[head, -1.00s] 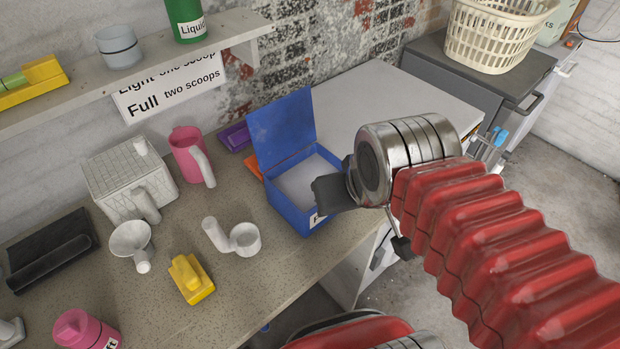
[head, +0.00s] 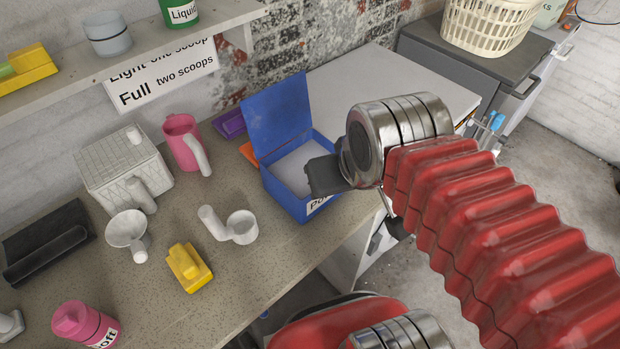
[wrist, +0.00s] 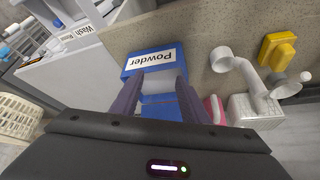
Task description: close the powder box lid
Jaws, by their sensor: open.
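The blue powder box (head: 287,200) stands on the speckled counter with pale powder inside. Its blue lid (head: 277,112) stands up, hinged at the back and leaning slightly backwards. My gripper (head: 318,175) is at the box's front right, by the rim, with its far finger hidden in the head view. In the wrist view the open fingers (wrist: 160,88) are apart with nothing held between them. The box (wrist: 151,62) shows there with its "Powder" label, and part of the blue lid (wrist: 160,108) shows between the fingers. I cannot tell whether a finger touches the box.
A white scoop (head: 238,228), a yellow object (head: 188,268), a pink jug (head: 183,143) and a white patterned box (head: 120,172) stand left of the powder box. Purple (head: 230,123) and orange items lie behind it. A white surface (head: 362,88) lies clear to the right.

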